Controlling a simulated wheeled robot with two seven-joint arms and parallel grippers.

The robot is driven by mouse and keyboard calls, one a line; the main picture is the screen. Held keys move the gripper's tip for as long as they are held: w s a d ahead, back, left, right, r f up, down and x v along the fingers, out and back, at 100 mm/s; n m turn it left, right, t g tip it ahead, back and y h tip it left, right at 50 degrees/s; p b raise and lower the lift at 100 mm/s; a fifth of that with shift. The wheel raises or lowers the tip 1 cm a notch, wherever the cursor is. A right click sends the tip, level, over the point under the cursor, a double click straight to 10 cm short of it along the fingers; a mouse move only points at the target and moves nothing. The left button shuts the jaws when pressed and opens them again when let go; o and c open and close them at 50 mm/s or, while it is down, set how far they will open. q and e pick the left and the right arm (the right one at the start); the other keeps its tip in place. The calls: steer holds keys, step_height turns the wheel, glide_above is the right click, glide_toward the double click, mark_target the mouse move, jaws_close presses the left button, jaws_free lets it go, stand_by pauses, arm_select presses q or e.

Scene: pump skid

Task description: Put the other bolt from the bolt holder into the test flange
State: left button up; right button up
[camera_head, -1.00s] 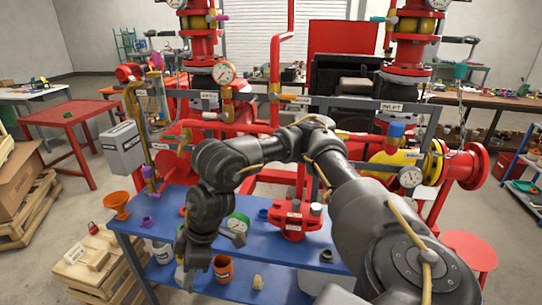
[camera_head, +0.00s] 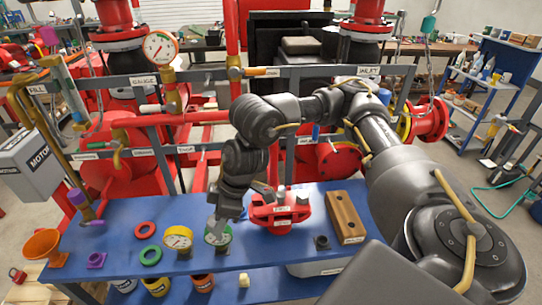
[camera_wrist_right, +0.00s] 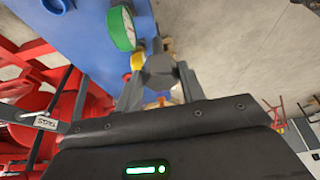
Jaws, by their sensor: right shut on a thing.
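In the right wrist view the gripper (camera_wrist_right: 158,88) is shut on a grey bolt (camera_wrist_right: 159,71) with a hexagonal head. The red test flange (camera_head: 282,214) stands on the table, with grey bolt-like pieces on its top. It is apart from the gripper. The bolt holder appears to be the brown wooden block (camera_head: 346,217) right of the flange; I see no bolt standing in it. My left gripper is not in view.
Red pipework and grey rails stand behind.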

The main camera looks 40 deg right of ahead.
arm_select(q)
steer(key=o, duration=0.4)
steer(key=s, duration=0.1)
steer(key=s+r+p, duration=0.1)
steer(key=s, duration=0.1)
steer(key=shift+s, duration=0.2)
arm_select(e)
steer(key=w+d+r+n+p, duration=0.1)
steer(key=w+d+p, duration=0.15)
steer(key=d, duration=0.65)
steer(key=w+d+r+n+p, duration=0.1)
steer(key=w+d, duration=0.2)
steer(key=d, duration=0.6)
arm_select(q)
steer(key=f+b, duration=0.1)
steer(key=b, duration=0.1)
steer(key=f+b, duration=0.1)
steer(key=b, duration=0.2)
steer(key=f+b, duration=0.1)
steer(key=b, duration=0.1)
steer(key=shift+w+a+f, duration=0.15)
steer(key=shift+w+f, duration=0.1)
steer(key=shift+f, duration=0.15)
arm_select(e)
step_height(320, 180, down, 6)
steer(key=shift+s+y, duration=0.15)
steer(key=shift+y, duration=0.15)
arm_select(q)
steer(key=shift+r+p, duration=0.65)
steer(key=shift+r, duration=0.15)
